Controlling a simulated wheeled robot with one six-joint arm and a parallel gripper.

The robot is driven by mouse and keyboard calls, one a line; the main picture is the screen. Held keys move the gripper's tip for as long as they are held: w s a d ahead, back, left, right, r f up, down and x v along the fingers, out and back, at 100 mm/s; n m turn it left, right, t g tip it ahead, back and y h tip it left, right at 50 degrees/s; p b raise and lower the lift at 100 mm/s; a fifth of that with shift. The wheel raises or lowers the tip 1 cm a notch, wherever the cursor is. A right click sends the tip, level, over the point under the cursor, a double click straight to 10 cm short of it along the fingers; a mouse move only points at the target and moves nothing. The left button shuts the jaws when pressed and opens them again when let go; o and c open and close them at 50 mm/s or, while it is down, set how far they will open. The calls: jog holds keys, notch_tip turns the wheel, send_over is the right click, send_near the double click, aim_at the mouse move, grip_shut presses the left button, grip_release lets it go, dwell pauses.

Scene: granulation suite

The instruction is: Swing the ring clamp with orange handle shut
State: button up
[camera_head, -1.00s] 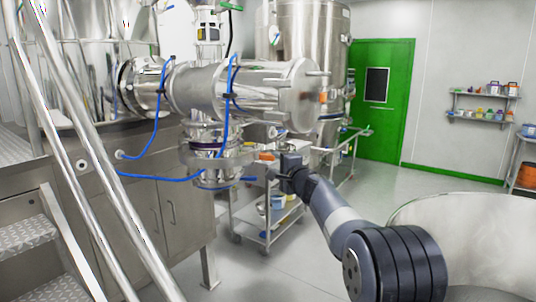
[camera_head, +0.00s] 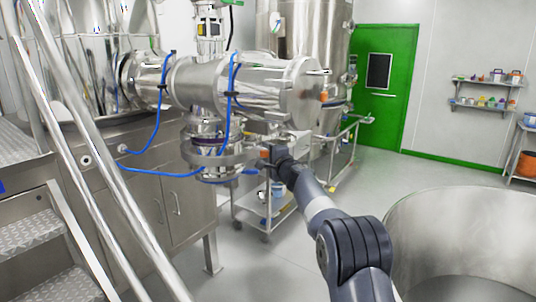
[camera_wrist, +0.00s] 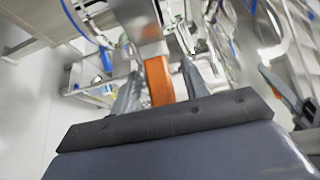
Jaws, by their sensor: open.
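The ring clamp (camera_head: 235,160) is a steel band around the vertical pipe joint below the large horizontal steel cylinder. Its orange handle (camera_head: 265,152) sticks out at the right side of the joint. In the wrist view the orange handle (camera_wrist: 159,81) lies between the two fingers of my gripper (camera_wrist: 157,88). The fingers are apart, one on each side of it; I cannot tell whether either touches it. In the head view my gripper (camera_head: 272,160) is at the handle and partly hides it. How far the clamp's ring stands open is not clear.
Blue hoses (camera_head: 160,174) loop around the cylinder and joint. A steel cart (camera_head: 262,212) stands behind my arm. Steel stairs with rails (camera_head: 100,170) are at left. A large round steel vessel (camera_head: 455,240) is at lower right. Floor between them is clear.

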grip_shut()
dwell(0.4)
